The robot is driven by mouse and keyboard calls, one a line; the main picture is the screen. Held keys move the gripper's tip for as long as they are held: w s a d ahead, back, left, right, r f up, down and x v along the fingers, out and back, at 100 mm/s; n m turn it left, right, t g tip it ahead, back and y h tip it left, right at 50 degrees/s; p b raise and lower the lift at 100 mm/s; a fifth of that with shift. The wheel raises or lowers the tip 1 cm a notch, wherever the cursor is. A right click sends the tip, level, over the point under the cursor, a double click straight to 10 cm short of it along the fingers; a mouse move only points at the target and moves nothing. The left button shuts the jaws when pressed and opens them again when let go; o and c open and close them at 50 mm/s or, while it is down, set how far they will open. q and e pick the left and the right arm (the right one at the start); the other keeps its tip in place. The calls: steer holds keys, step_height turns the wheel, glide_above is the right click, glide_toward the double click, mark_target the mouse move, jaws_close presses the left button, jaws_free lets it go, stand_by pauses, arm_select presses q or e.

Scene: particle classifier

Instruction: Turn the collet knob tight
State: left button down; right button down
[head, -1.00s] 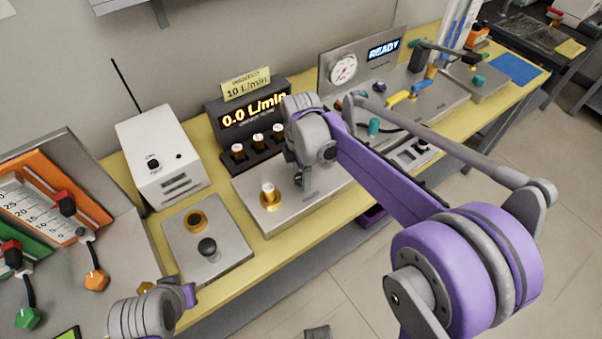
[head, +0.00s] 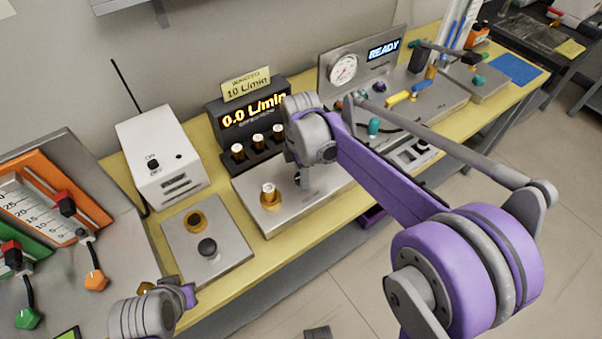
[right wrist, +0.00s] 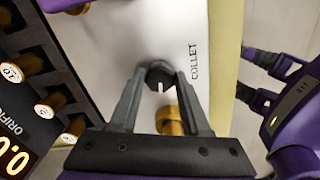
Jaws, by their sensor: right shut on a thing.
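The collet knob (right wrist: 160,76) is a small black knob with a white mark, beside the word COLLET on a grey metal plate (right wrist: 182,28). My right gripper (right wrist: 160,80) has its two fingers closed on either side of the knob, gripping it. In the head view my right gripper (head: 299,178) points down at the plate and largely hides the knob. A brass collet (head: 269,197) with a white-topped piece in it stands left of the gripper; its brass also shows between the fingers in the wrist view (right wrist: 170,120). My left gripper cannot be made out; only part of its arm shows at bottom left.
Behind the plate, a flow display (head: 252,113) reads 0.0 L/min above a rack of several brass pieces (head: 258,142). A sign reads 10 L/min. A white box (head: 160,155) and a plate with a black knob (head: 207,247) stand to the left.

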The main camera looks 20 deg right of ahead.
steer(key=m, duration=0.3)
steer(key=shift+m, duration=0.4)
steer(key=m, duration=0.4)
steer(key=shift+m, duration=0.3)
steer(key=m, duration=0.4)
steer(key=shift+m, duration=0.3)
steer(key=m, duration=1.2)
steer(key=shift+m, duration=0.3)
steer(key=m, duration=0.4)
steer(key=shift+m, duration=2)
